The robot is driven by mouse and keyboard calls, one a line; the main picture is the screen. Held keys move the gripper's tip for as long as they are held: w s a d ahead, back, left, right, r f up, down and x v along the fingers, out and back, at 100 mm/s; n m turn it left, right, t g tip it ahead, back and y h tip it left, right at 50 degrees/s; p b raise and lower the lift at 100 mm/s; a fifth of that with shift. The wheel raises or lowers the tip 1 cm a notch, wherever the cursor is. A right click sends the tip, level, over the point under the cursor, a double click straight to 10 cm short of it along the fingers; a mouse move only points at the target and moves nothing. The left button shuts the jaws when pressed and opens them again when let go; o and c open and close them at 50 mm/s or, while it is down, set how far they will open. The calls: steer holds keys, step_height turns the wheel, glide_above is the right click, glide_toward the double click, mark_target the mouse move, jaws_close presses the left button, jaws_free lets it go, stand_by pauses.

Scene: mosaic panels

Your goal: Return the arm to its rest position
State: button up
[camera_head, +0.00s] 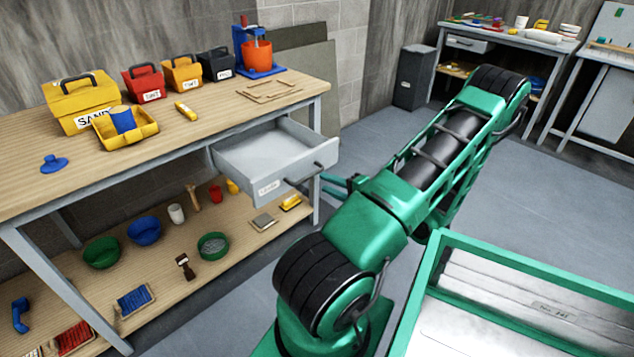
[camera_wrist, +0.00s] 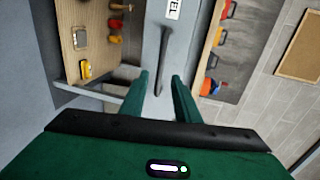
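My green arm reaches from the foreground to the upper right and folds back toward the workbench. My gripper (camera_head: 332,186) is partly hidden behind the arm, close to the front of the pulled-out grey drawer (camera_head: 272,150). In the wrist view my gripper (camera_wrist: 160,76) has its two green fingers apart, with nothing clamped between them. The drawer's dark bar handle (camera_wrist: 187,52) lies ahead of the fingers, its lower end showing in the gap between them. The handle (camera_head: 306,174) also shows in the head view. The drawer looks empty inside.
A green-rimmed tray (camera_head: 433,262) is at the lower right. Other benches and a dark bin (camera_head: 413,78) stand behind open floor.

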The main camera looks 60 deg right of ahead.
steer(key=shift+s+a+r, duration=0.1)
steer(key=shift+s+a, duration=0.05)
steer(key=shift+s, duration=0.35)
steer(key=w+a+r+n+g+y, duration=0.1)
steer(key=w+a+n+g+y, duration=0.4)
steer(key=a, duration=0.4)
steer(key=w+a+r+n+g+y, duration=0.1)
steer(key=w+a+n+g+y, duration=0.25)
steer(key=a+n, duration=0.4)
steer(key=s+a+r+n+g+h, duration=0.1)
steer(key=s+a+r+g+h, duration=0.1)
steer(key=s+a+r, duration=0.4)
steer(key=s+a+r+n+g+h, duration=0.1)
steer(key=s+a+r+g+h, duration=0.1)
steer(key=s+a+r+g, duration=0.2)
steer(key=s+a+r, duration=0.1)
steer(key=a+r, duration=0.2)
steer(key=r, duration=0.4)
steer(key=shift+s+a+r, duration=0.35)
steer(key=shift+a, duration=0.05)
steer(key=shift+d+g, duration=0.15)
steer(key=shift+g, duration=0.2)
